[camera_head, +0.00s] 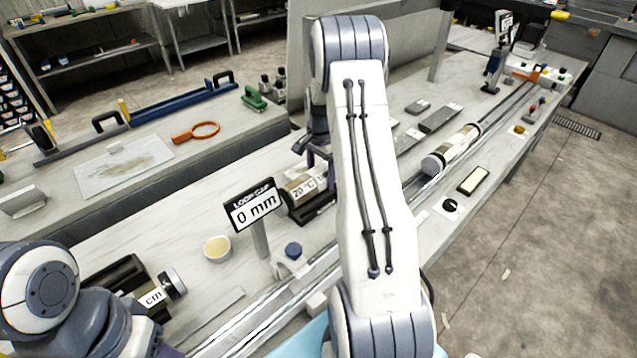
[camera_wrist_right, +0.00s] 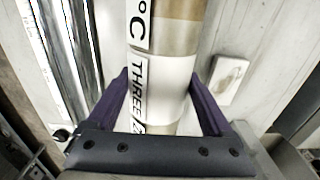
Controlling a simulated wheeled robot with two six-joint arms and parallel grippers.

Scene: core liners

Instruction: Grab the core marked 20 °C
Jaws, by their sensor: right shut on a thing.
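The core marked 20 °C (camera_head: 300,189) is a tan and white cylinder with a label, lying in a dark cradle on the workbench. In the right wrist view the core (camera_wrist_right: 178,35) shows "°C" and "THREE" on its label. My right gripper (camera_wrist_right: 158,85) is shut on it, with one purple finger on each side. In the head view my right gripper (camera_head: 317,152) is partly hidden behind my right arm, which also covers the core's right end. A purple tip of my left gripper (camera_head: 170,351) shows at the bottom edge; its jaws are not visible.
A "0 mm" display (camera_head: 254,206) stands close in front of the core. A metal rail runs along the bench, with another pale cylinder (camera_head: 452,150) farther right.

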